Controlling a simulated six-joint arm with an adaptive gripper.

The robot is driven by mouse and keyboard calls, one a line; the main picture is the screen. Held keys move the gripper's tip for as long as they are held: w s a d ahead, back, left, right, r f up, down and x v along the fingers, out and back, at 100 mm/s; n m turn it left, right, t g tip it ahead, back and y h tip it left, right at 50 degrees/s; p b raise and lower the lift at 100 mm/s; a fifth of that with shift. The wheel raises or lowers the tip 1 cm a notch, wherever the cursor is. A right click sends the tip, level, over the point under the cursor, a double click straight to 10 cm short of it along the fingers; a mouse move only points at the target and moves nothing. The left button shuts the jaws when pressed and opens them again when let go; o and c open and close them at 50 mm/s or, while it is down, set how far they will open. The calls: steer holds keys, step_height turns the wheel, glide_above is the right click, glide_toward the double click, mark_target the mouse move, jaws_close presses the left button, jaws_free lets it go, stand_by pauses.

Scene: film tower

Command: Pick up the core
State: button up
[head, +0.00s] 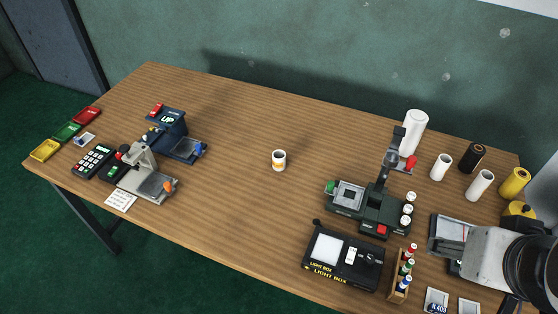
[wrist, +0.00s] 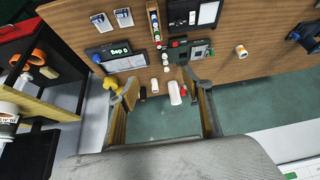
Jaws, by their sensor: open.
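No object is legibly marked as the core. A short white cup-like cylinder with an orange band (head: 279,161) stands upright alone mid-table; it also shows in the wrist view (wrist: 241,51). Several plain rolls stand at the right: a tall white one (head: 413,133), two smaller white ones (head: 441,167) (head: 480,185), a black one (head: 472,158) and a yellow one (head: 515,182). My gripper (wrist: 165,90) is open and empty, high over the table's right end. In the wrist view a white cylinder (wrist: 175,93) appears between its fingers, well below them.
A dark green splicer-like device (head: 370,208), a black light box (head: 345,262) and a bottle rack (head: 403,272) stand near the front right. A blue device (head: 172,135), a grey device (head: 148,180) and a keypad (head: 94,160) are at the left.

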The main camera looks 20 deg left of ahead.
steer(key=w+a+f+n+t+y, duration=0.1)
steer(key=w+a, duration=0.4)
steer(key=w, duration=0.3)
steer(key=w+a+f+t+y, duration=0.1)
steer(key=w+a, duration=0.4)
steer(key=w, duration=0.3)
steer(key=n+t+y, duration=0.2)
glide_above(279, 161)
steer(key=s+d, duration=0.3)
steer(key=d, duration=0.7)
step_height(279, 161, down, 16)
steer(key=a+f, duration=0.2)
steer(key=f, duration=0.1)
steer(key=s+a+f+n+t, duration=0.1)
steer(key=a+f, duration=0.2)
steer(key=f, duration=0.1)
steer(key=a+f+t+y, duration=0.1)
steer(key=a+f, duration=0.1)
steer(key=f, duration=0.2)
steer(key=shift+s+a, duration=0.3)
steer(key=shift+x, duration=1.3)
steer(key=shift+w, duration=0.1)
steer(key=shift+r+x, duration=0.2)
steer(key=shift+x, duration=2.3)
